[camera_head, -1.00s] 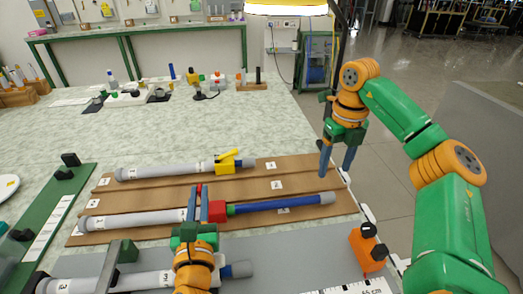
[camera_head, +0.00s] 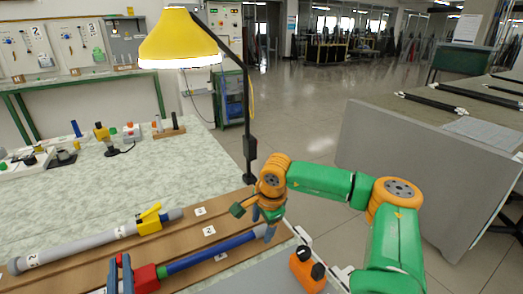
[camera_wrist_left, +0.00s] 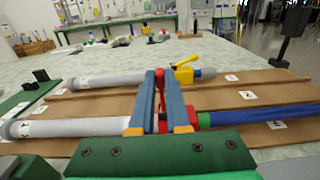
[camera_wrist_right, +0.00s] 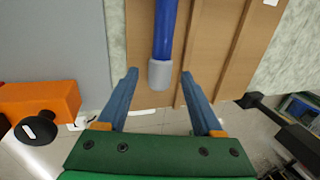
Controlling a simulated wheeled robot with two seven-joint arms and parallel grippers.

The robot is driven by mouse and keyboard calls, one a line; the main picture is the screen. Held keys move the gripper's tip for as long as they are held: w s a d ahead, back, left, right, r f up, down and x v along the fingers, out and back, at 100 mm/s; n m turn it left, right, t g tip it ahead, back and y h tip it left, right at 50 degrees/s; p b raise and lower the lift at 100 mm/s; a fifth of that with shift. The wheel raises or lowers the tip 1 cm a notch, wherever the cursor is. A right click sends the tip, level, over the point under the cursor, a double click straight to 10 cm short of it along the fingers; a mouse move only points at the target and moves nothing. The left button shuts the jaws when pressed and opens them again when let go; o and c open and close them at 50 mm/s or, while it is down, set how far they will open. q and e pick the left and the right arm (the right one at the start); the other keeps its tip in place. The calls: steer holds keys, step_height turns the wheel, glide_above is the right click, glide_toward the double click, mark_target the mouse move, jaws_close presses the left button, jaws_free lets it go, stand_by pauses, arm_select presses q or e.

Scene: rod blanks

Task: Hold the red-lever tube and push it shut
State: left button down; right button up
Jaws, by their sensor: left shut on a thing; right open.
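The red-lever tube lies on the brown board. Its grey body (camera_wrist_left: 80,127) shows in the left wrist view, with a red block (camera_head: 146,278) at its end. A long blue rod (camera_head: 210,250) sticks out from the block and ends in a grey tip (camera_wrist_right: 160,76). My right gripper (camera_head: 268,228) is open by the rod's far end. In the right wrist view the grey tip sits between its spread fingertips, and I cannot tell whether they touch.
A tube with a yellow lever (camera_head: 150,220) lies behind on the brown board (camera_head: 230,206). An orange block with a black knob (camera_head: 306,270) stands at the right. A yellow lamp (camera_head: 180,38) hangs over the bench. The bench's right edge is close to my right gripper.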

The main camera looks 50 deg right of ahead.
steer(key=shift+w+d+f, duration=0.1)
steer(key=shift+f, duration=0.5)
jaws_close()
stand_by(1.0)
